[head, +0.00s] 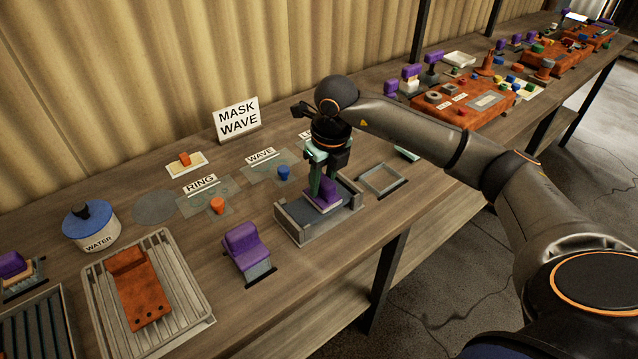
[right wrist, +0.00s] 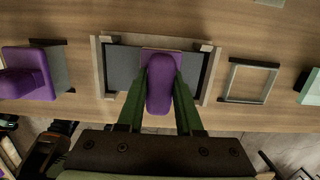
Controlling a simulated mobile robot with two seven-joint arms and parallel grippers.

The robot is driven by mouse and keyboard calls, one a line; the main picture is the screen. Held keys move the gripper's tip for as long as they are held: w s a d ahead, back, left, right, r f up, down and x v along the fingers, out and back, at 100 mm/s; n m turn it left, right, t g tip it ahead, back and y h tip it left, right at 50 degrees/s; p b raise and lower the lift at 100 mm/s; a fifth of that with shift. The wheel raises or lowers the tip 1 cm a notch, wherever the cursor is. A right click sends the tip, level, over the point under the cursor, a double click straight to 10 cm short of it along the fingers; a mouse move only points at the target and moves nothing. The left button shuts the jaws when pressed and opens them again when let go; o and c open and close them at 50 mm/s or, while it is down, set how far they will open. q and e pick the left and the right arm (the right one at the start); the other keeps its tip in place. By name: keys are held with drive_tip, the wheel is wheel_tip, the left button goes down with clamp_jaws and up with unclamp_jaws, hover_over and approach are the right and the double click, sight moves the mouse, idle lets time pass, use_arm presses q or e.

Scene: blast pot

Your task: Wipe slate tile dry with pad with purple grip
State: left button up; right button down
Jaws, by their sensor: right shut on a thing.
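My right gripper (head: 321,192) is shut on the purple grip of a pad (head: 328,197), with its green fingers on either side. The right wrist view shows the same purple grip (right wrist: 160,85) between the fingertips (right wrist: 160,98). The grey slate tile (right wrist: 122,68) lies inside a pale frame (right wrist: 97,65), and the pad is over its middle. Whether the pad touches the tile is hard to tell. The gripper hides part of the tile. My left gripper is not in view.
Another purple-handled block (head: 246,243) stands left of the frame. An empty square frame (head: 382,180) lies to its right. A blue-lidded water pot (head: 93,228) and a slatted tray (head: 197,300) with a rusty plate (head: 138,290) are at left. A MASK WAVE sign (head: 237,119) stands behind.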

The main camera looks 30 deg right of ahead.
drive_tip(key=shift+d, duration=0.4)
drive_tip(key=shift+s+a+f, duration=0.1)
drive_tip(key=shift+a, duration=1.1)
drive_tip(key=shift+a, duration=0.1)
drive_tip(key=shift+a, duration=0.25)
